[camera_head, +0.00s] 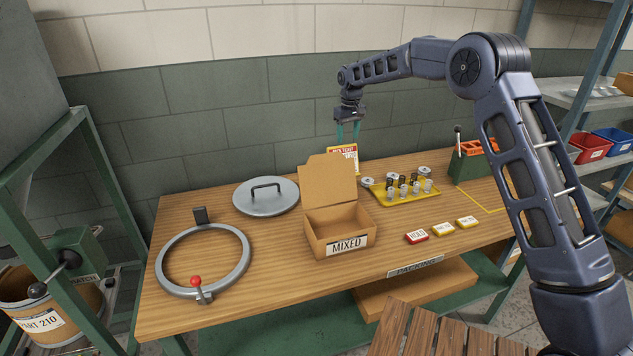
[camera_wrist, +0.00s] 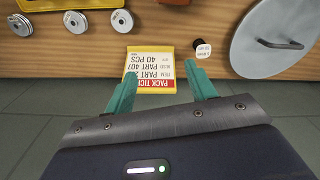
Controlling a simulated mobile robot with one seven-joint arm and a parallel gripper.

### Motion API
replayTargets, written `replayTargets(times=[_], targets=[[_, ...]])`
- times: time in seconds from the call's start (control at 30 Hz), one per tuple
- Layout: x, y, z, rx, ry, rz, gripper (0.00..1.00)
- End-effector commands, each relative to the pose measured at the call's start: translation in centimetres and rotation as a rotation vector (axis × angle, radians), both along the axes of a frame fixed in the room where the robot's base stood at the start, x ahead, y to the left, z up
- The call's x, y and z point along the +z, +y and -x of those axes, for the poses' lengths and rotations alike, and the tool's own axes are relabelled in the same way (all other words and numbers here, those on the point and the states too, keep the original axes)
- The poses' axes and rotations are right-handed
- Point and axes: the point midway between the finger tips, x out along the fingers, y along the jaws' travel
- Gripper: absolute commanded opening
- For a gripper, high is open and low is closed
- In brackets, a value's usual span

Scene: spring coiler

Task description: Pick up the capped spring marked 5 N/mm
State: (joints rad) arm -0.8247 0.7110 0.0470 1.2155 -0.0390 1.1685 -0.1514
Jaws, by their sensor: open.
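My gripper (camera_head: 348,133) is open and empty, held above the back edge of the bench. In the wrist view its two green fingers (camera_wrist: 160,78) stand apart, with the pack ticket between and beyond them. A small white-capped piece with a dark part (camera_wrist: 202,48) stands on the bench just beyond the right fingertip; its print is too small to read. In the head view it does not show, and the box may hide it. Several small clear and dark cylinders (camera_head: 403,189) stand on a yellow tray (camera_head: 411,198); I cannot read any spring marking.
An open cardboard box marked MIXED (camera_head: 338,228) stands mid-bench. A pack ticket (camera_head: 344,155) is behind it. A grey lid (camera_head: 266,196) and a ring (camera_head: 203,262) lie left. Grey discs (camera_wrist: 75,22) sit near the tray. Red and yellow labels (camera_head: 416,237) lie at front.

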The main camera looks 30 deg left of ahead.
Motion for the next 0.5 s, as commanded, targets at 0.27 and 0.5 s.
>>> replayTargets(times=[0.27,0.5], targets=[[-7.2,8.4,3.4,0.104,0.026,0.027,0.56],[-9.5,10.6,4.6,0.132,0.033,0.035,0.56]])
